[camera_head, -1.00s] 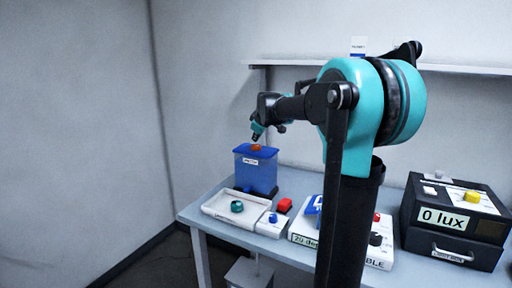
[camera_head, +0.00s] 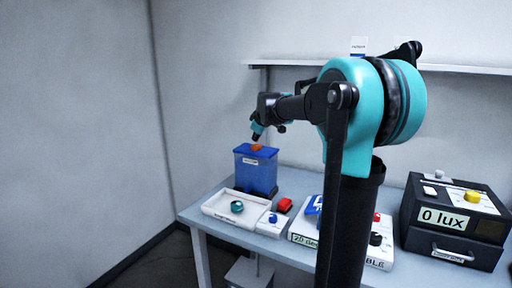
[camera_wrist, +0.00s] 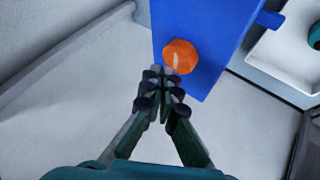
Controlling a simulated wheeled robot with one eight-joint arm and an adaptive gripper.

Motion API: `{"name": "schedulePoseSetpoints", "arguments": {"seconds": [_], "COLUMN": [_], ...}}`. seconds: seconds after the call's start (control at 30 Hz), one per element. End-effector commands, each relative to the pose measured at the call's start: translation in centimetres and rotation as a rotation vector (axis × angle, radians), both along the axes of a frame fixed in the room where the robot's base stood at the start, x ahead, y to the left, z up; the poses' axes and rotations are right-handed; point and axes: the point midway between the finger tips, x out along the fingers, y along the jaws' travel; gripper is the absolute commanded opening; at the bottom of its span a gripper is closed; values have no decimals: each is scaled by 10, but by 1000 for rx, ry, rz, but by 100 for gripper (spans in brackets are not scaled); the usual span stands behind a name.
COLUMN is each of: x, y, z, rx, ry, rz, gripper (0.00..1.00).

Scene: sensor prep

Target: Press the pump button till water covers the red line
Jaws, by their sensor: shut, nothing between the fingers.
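A blue box (camera_head: 255,172) stands upright at the back left of the table, with a small label on its front that I cannot read. A round orange button (camera_head: 257,147) sits on its top. In the wrist view the button (camera_wrist: 180,57) lies just ahead and slightly right of the fingertips, on the blue box (camera_wrist: 205,30). My gripper (camera_head: 256,137) is shut and empty, pointing down just above the button. Its closed fingers also show in the wrist view (camera_wrist: 160,78). I cannot tell whether they touch the button. No water or red line is visible.
A black "0 lux" box (camera_head: 452,245) stands at the right. A shelf (camera_head: 460,70) runs along the wall.

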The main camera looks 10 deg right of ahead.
Motion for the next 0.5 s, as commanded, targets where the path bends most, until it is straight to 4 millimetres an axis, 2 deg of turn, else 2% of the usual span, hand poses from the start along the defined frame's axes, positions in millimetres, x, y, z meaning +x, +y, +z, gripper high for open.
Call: {"name": "schedulePoseSetpoints", "arguments": {"seconds": [0.5], "x": [0], "y": [0], "z": [-8], "rx": [0], "ry": [0], "rz": [0], "gripper": [0]}}
